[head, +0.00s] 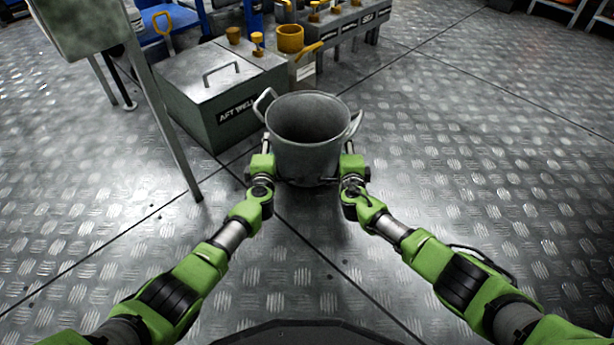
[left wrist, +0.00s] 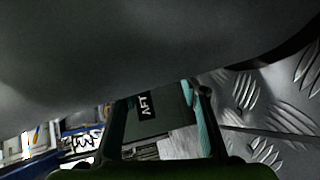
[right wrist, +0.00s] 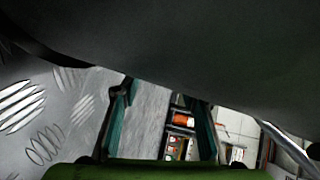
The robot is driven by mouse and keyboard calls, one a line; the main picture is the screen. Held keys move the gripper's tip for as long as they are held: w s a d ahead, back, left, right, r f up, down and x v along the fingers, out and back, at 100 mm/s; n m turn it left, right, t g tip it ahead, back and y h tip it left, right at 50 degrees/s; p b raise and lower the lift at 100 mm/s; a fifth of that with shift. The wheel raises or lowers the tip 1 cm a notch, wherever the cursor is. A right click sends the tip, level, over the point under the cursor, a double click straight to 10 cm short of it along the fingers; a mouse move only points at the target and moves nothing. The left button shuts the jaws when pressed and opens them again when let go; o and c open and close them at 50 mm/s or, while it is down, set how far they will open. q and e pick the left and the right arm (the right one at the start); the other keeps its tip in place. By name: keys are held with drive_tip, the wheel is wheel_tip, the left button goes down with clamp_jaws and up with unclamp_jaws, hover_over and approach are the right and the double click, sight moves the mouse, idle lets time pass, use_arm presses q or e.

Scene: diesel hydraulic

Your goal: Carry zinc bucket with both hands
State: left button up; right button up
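The grey zinc bucket (head: 310,158) is upright in front of me, with a looped handle on its left (head: 263,103) and another on its right (head: 356,123). My left gripper (head: 265,146) is at the bucket's left side, below the left handle. My right gripper (head: 350,149) is at its right side, below the right handle. In the left wrist view the bucket wall (left wrist: 130,45) fills the top, and the fingers are apart with nothing between them. In the right wrist view the wall (right wrist: 190,50) also fills the top, and the fingers are spread and empty. Contact with the wall cannot be told.
A grey lidded box (head: 215,85) marked AFT WELL stands just behind the bucket to the left. A row of grey units with yellow fittings (head: 290,38) runs behind it. A metal stand leg (head: 160,115) is at the left. The tread-plate floor (head: 490,140) is clear to the right.

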use_arm(q)
drive_tip(key=shift+d+f+h+b, duration=0.4)
drive_tip(key=shift+d+f+b, duration=0.55)
drive_tip(key=shift+d, duration=0.2)
use_arm(e)
drive_tip(key=shift+s+a+f+y, duration=0.1)
drive_tip(key=shift+a+f+y, duration=0.1)
drive_tip(key=shift+a+f, duration=0.35)
drive_tip(key=shift+s+a+f+y, duration=0.1)
drive_tip(key=shift+a+f+y, duration=0.2)
drive_tip(key=shift+a, duration=0.45)
use_arm(q)
drive_tip(key=shift+r, duration=0.1)
drive_tip(key=shift+a, duration=0.15)
use_arm(e)
drive_tip(key=shift+d, duration=0.1)
use_arm(q)
drive_tip(key=a+r, duration=0.2)
drive_tip(key=a, duration=0.1)
drive_tip(key=shift+s, duration=0.15)
drive_tip(key=o, duration=0.4)
drive_tip(key=shift+o, duration=0.4)
drive_tip(key=shift+a, duration=0.15)
use_arm(e)
drive_tip(key=d, duration=0.1)
drive_tip(key=d+r, duration=0.2)
drive_tip(key=d, duration=0.1)
drive_tip(key=shift+w+r, duration=0.1)
drive_tip(key=shift+r, duration=0.15)
